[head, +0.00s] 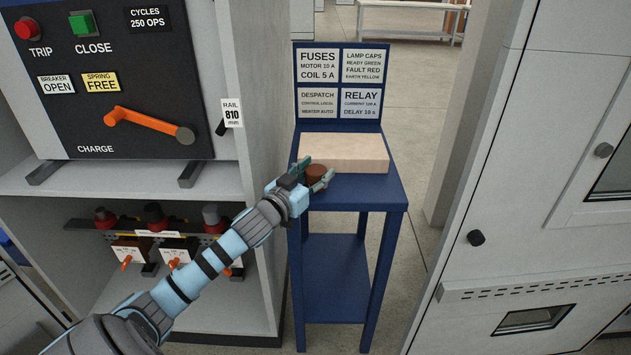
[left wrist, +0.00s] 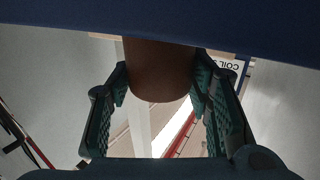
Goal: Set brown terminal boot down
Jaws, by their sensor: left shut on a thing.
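The brown terminal boot (head: 316,172) is a small brown cylinder between the fingers of my left gripper (head: 312,178). In the left wrist view the boot (left wrist: 160,68) fills the space between the two green fingers, and the gripper (left wrist: 165,95) is shut on it. The boot is at the front left of the blue stand's top (head: 365,190), close in front of a beige block. I cannot tell whether it touches the top. My right gripper is in neither view.
The beige block (head: 345,155) lies on the stand below a blue label board (head: 339,85). The right part of the stand's top is clear. An open switchgear cabinet (head: 258,120) stands at the left, with several terminals inside. A grey cabinet (head: 530,190) stands at the right.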

